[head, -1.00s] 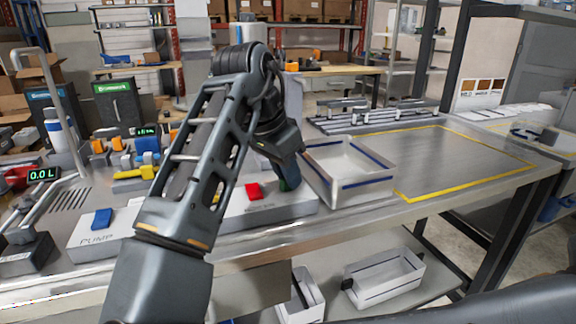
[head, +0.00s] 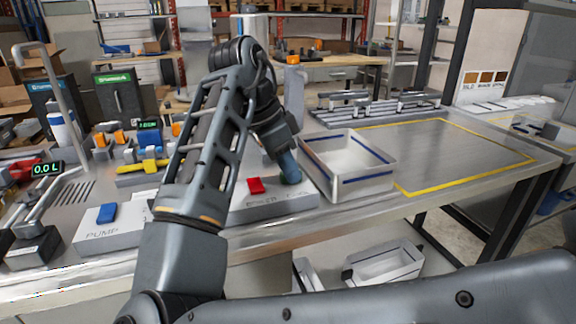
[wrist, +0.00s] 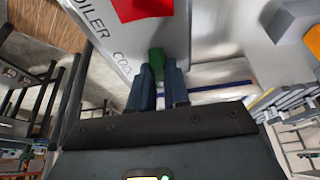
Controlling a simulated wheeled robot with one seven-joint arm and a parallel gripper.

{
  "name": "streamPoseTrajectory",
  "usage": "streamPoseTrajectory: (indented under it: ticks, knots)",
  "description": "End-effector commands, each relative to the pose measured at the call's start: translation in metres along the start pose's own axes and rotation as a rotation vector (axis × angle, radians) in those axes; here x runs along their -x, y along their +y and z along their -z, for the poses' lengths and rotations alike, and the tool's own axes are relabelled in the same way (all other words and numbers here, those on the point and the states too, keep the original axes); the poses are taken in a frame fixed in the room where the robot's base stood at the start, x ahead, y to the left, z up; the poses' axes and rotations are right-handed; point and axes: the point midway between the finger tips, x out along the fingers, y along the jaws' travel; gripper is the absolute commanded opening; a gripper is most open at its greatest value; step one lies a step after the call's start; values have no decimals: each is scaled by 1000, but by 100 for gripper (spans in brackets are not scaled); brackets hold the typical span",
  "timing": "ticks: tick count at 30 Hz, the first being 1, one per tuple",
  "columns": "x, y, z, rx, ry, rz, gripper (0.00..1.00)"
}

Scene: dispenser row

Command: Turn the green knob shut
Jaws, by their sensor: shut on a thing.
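The green knob (wrist: 156,60) sits on a pale box (head: 275,205) marked "BOILER" at the bench's front edge. In the wrist view it shows between the two finger ends of my gripper (wrist: 158,82), with a finger on each side. My gripper (head: 289,172) points down onto the right end of the box in the head view and is shut on the knob. The fingers hide the knob there, so I cannot tell which way it is turned. A red rocker (head: 255,185) is on the same box, left of my gripper; it also shows in the wrist view (wrist: 140,8).
An open white tray (head: 348,185) stands close to the right of my gripper. A pump box with a blue rocker (head: 106,213) is at left, near a display (head: 47,168) reading 0.0 L. A yellow-taped area (head: 465,165) at right is clear.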

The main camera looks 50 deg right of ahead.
Motion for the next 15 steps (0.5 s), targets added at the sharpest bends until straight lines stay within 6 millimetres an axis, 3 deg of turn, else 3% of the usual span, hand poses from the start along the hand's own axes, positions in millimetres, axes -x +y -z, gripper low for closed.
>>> streamPoseTrajectory:
  ticks: [6,7,15]
  knots:
    - [0,0,0,-2,0,0,0]
    - [0,0,0,-2,0,0,19]
    - [0,0,0,-1,-1,0,42]
